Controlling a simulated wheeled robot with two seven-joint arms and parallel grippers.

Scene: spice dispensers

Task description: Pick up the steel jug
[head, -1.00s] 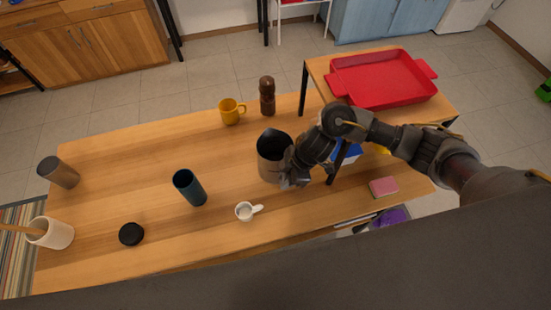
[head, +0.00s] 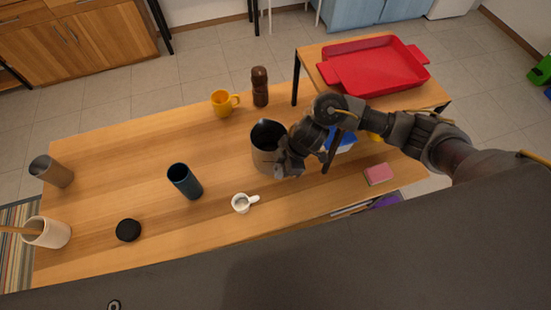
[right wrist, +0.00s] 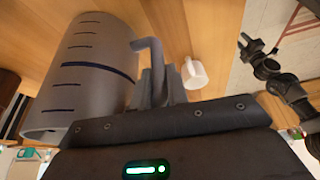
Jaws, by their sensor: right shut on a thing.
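The steel jug (head: 265,146) stands upright on the wooden table in the head view, its dark open mouth facing up. It also shows large at the left of the right wrist view (right wrist: 85,75), with dark measuring lines on its side. My right gripper (head: 284,168) is at the jug's right side, low down. In the right wrist view my right gripper (right wrist: 157,86) is shut on the jug's grey handle (right wrist: 150,55). The fingers partly hide the handle. I cannot see any gap under the jug. My left gripper is not in view.
A white cup (head: 240,203) stands just in front of the jug. A yellow mug (head: 222,103) and brown mill (head: 260,87) stand behind it. A red tray (head: 372,68) rests on the raised shelf at right, near my forearm. A pink sponge (head: 378,174) lies at right.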

